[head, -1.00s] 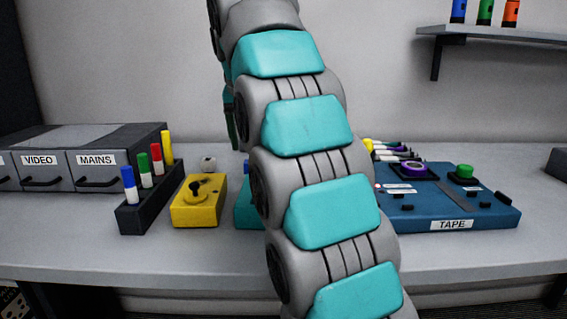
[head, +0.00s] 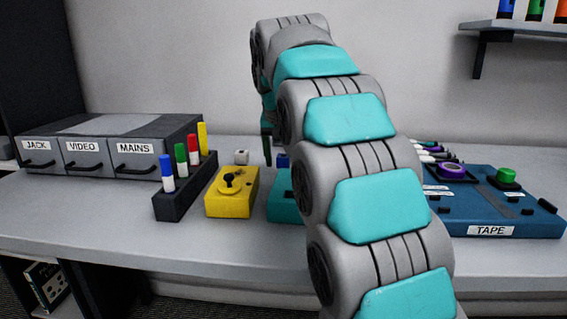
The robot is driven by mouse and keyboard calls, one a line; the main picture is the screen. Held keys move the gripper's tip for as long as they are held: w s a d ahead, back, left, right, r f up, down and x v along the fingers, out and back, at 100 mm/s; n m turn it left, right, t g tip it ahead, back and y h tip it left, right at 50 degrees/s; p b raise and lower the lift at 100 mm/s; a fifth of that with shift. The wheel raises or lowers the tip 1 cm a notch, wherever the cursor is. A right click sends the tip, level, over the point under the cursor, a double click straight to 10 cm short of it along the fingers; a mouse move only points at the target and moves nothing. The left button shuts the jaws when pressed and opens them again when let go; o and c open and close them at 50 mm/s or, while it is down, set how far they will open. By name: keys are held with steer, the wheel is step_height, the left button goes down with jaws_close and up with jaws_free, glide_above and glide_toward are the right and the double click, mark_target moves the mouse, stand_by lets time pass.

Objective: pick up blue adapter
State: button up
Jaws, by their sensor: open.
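A small blue block (head: 283,160), which may be the blue adapter, shows on the table just left of my arm. My arm hides part of it, so its full shape cannot be told. My gripper (head: 266,147) hangs down behind my arm, with one dark finger visible just left of the blue block and at about its height in the picture. The gripper is open, and nothing shows held in it. I cannot tell whether the finger touches the table.
A dark marker rack (head: 186,197) and labelled drawers (head: 110,165) stand left. The blue TAPE unit (head: 520,220) is right, below a wall shelf (head: 520,30).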

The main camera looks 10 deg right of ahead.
steer(key=shift+f, duration=0.1)
jaws_close()
stand_by(0.6)
